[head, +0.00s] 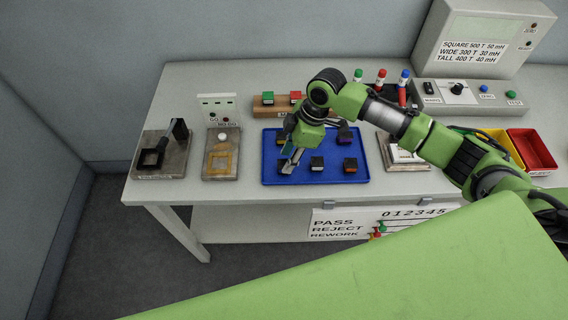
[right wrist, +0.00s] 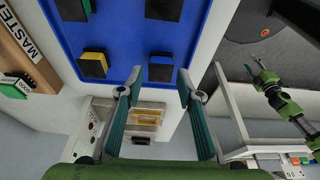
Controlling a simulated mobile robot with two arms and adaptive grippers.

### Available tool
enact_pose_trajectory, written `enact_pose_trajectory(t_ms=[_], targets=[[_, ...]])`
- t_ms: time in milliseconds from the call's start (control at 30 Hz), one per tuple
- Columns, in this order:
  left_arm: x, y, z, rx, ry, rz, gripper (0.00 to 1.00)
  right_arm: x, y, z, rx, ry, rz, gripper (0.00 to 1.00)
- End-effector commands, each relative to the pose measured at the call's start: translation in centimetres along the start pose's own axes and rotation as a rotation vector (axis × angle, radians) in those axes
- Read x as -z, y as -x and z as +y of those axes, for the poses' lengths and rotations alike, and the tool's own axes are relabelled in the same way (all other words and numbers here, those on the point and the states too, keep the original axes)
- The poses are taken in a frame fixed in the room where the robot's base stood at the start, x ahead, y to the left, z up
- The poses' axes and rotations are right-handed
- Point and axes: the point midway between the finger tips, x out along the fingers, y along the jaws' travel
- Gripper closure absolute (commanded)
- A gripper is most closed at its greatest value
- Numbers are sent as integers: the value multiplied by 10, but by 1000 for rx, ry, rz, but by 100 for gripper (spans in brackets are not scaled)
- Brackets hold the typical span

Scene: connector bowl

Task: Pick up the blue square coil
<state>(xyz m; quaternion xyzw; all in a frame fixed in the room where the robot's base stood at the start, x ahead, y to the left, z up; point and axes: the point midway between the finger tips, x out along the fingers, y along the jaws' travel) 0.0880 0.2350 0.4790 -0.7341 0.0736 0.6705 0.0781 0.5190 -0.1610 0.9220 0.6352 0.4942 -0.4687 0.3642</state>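A blue tray (head: 325,178) on the bench holds several small dark square coils with coloured sides. A coil at its front left (head: 287,167), close to my right gripper, looks bluish; its colour is hard to separate from the tray. My right gripper (head: 293,160) points down over the tray's left part. In the right wrist view my right gripper (right wrist: 160,85) is open, with nothing held between its fingers. A dark coil (right wrist: 160,60) lies on the tray just past the fingertips. My left gripper (right wrist: 257,68) seems to show small beside my green arm; its fingers are unclear.
Left of the tray stand two fixtures (head: 221,165) (head: 163,160). A wooden master rack (head: 268,108) is behind the tray. A white scale-like block (head: 400,155) and yellow and red bins (head: 533,150) stand to the right, and a meter (head: 475,45) behind.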

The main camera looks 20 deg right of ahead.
Motion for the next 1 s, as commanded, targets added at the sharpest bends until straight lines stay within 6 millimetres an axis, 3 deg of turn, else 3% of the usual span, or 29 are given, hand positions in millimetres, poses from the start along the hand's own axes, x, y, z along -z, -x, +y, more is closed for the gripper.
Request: enact_pose_trajectory(t_ms=[33, 200, 467, 567, 600, 1000], targets=[[1, 9, 0, 0, 0, 0, 60, 0, -4, -2, 4, -1, -1, 67], [1, 11, 0, 0, 0, 1, 60, 0, -25, -2, 2, 1, -1, 67], [1, 10, 0, 0, 0, 1, 60, -1, -28, -1, -1, 1, -1, 67], [2, 10, 0, 0, 0, 1, 60, -1, -28, -1, -1, 1, -1, 93], [2, 10, 0, 0, 0, 1, 60, -1, -28, -1, -1, 1, -1, 97], [2, 7, 0, 0, 0, 2, 60, 0, -25, -1, -1, 1, 0, 97]])
